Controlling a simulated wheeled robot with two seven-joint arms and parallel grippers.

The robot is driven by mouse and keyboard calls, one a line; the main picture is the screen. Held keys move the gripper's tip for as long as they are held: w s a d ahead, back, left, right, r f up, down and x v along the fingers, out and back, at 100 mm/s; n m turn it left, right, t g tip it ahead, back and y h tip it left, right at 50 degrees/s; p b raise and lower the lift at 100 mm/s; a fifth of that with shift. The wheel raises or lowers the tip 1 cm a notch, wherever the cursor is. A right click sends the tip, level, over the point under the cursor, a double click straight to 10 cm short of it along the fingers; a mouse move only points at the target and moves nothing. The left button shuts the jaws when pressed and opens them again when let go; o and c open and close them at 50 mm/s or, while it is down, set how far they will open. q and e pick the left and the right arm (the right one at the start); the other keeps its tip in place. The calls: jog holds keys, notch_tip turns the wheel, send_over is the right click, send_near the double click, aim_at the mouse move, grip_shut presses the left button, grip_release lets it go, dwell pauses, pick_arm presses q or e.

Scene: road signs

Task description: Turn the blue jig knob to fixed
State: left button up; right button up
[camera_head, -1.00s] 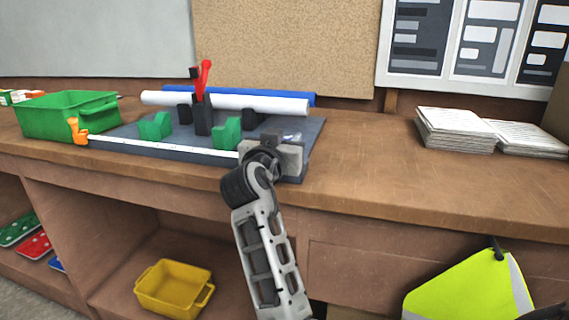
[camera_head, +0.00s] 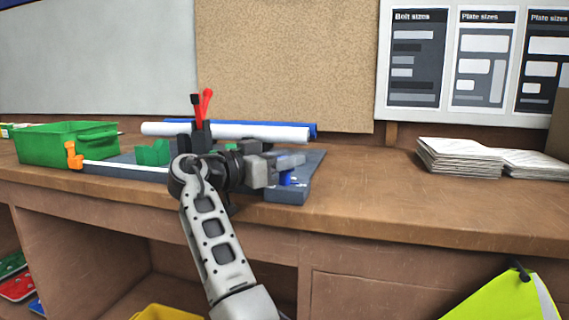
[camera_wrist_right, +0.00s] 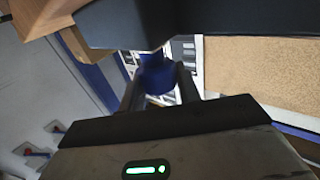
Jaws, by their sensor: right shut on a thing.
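The blue jig knob (camera_head: 286,179) shows as a small blue patch at the right front of the dark grey jig board (camera_head: 309,172), partly hidden by my right gripper (camera_head: 292,162). In the right wrist view the blue knob (camera_wrist_right: 156,76) sits between the two fingers of my right gripper (camera_wrist_right: 158,84), which is shut on it. I cannot read any mark that shows which way the knob is set. My left gripper is not in view.
White and blue rolls (camera_head: 262,132) lie behind. A green bin (camera_head: 66,142) stands left, paper stacks (camera_head: 459,158) right. The bench between board and papers is clear.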

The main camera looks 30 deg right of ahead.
dwell(0.4)
jog(key=o, duration=0.9)
jog(key=shift+o, duration=0.2)
jog(key=a, duration=1.6)
jog(key=shift+s+b, duration=0.3)
jog(key=shift+b, duration=0.05)
